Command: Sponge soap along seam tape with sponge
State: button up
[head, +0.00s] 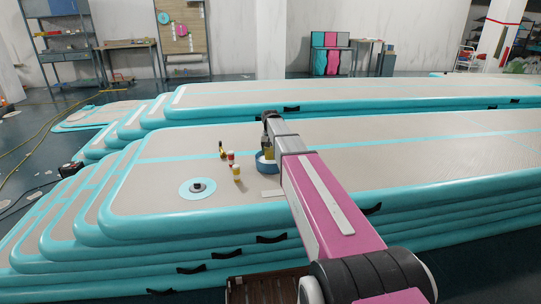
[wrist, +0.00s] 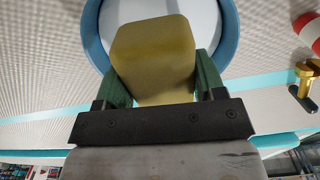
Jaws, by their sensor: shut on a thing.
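My gripper (wrist: 160,78) has its green fingers on both sides of a yellow sponge (wrist: 153,45) and is shut on it. In the wrist view the sponge is over a blue bowl (wrist: 91,32) with a pale inside; I cannot tell if it touches the contents. In the head view my gripper (head: 268,143) is at the blue bowl (head: 265,168) on the near track's top. The teal seam tape (head: 200,153) runs lengthwise along this track, and also shows in the wrist view (wrist: 268,83).
The track (head: 420,160) is clear to the right. A second track stack (head: 340,93) stands behind.

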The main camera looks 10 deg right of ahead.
aim_at(271, 149)
jog(key=shift+r, duration=2.45)
